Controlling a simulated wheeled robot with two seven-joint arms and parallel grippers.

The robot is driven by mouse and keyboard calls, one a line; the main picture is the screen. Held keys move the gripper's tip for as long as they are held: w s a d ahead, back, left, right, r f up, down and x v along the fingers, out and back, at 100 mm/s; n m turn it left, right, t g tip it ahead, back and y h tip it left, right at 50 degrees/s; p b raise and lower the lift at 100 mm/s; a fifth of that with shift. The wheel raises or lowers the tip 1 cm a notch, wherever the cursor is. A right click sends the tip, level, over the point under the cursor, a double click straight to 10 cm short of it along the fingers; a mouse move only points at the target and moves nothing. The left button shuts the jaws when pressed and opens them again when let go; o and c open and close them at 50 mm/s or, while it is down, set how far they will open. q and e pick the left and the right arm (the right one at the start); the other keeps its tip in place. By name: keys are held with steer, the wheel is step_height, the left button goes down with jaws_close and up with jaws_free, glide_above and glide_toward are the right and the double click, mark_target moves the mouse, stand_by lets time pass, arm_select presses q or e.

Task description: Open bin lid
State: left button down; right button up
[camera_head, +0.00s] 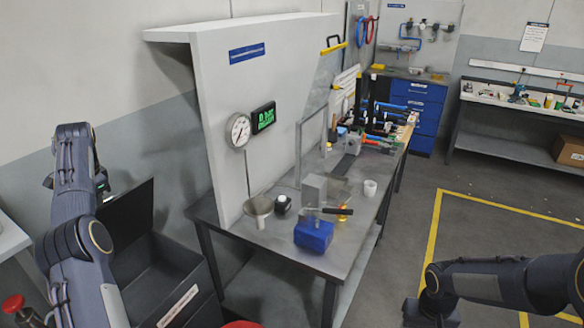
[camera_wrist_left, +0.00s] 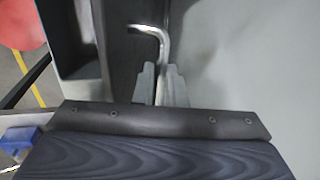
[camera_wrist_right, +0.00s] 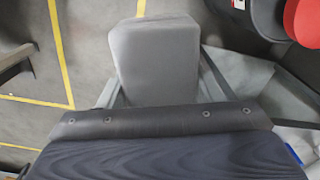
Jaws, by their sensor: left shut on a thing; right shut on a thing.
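A dark bin (camera_head: 185,300) with a white label stands at the lower left in the head view, beside the workbench. Its dark lid (camera_head: 130,212) is raised at a steep tilt, and part of the inside shows. In the left wrist view the lid (camera_wrist_left: 124,70) is a dark panel with a bent metal handle (camera_wrist_left: 158,36). My left gripper (camera_wrist_left: 162,82) is shut on this handle; in the head view my arm partly hides it. My right gripper (camera_wrist_right: 157,85) is shut on a grey rounded block (camera_wrist_right: 158,50), well away from the bin.
The workbench (camera_head: 290,240) with a tall white panel stands right of the bin, carrying a blue box (camera_head: 314,235), a funnel (camera_head: 258,206) and a white cup (camera_head: 370,188). A red-topped object (camera_head: 14,303) is at the lower left.

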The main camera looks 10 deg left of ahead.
arm_select(q)
steer(key=shift+s+a+f, duration=0.1)
steer(key=shift+s+f, duration=0.05)
steer(key=shift+f, duration=0.5)
steer(key=c, duration=1.9)
jaws_free()
steer(key=o, duration=0.4)
steer(key=shift+a+f, duration=0.15)
steer(key=shift+a, duration=0.25)
arm_select(e)
steer(key=shift+w+a, duration=0.1)
steer(key=shift+a, duration=0.3)
arm_select(q)
steer(key=shift+d+r, duration=0.3)
steer(key=shift+r, duration=0.05)
arm_select(e)
steer(key=shift+d, duration=0.25)
steer(key=shift+a, duration=0.1)
